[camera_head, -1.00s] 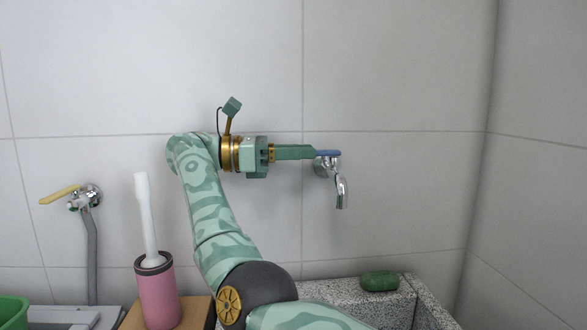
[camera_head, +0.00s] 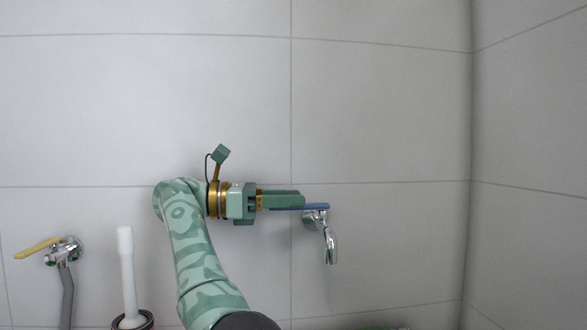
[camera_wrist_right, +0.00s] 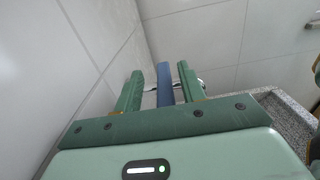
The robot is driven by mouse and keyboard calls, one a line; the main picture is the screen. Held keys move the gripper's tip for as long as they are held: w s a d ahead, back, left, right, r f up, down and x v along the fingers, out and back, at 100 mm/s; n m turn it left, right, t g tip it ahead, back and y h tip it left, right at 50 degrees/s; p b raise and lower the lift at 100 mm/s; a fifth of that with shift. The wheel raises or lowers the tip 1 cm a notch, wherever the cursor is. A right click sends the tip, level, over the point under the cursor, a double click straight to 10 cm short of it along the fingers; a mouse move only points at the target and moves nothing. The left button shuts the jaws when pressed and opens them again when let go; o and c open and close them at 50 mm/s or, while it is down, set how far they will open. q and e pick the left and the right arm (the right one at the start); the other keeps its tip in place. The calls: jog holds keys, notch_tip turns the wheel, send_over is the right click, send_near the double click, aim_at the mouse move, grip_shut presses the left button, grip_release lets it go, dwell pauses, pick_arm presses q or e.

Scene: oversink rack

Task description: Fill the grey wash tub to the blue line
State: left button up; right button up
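The chrome tap (camera_head: 328,245) on the back wall has a blue lever (camera_head: 318,206) pointing left. Its spout hangs down, and no water shows below it. My right gripper (camera_head: 303,200) reaches in from the left at the lever. In the right wrist view its two green fingers (camera_wrist_right: 163,85) stand on either side of the blue lever (camera_wrist_right: 165,90), with a gap on each side, so it is open around the lever. The grey wash tub and its blue line are not in view. My left gripper is not in view.
A second tap (camera_head: 66,250) with a yellow lever and grey hose is on the wall at left. A white-handled brush (camera_head: 127,275) stands at the bottom left. The speckled stone sink edge (camera_wrist_right: 290,108) shows in the right wrist view. The wall above is clear.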

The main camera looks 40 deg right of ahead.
pick_arm(q)
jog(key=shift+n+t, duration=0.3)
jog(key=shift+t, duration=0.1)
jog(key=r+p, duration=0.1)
jog(key=p, duration=0.1)
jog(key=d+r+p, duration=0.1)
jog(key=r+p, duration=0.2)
jog(key=p, duration=0.1)
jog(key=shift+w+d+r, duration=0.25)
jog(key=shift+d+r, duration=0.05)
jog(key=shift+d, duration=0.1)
pick_arm(e)
jog(key=s+a+r, duration=0.8)
jog(key=s+r, duration=0.3)
jog(key=shift+s+r, duration=0.25)
jog(key=shift+r, duration=0.05)
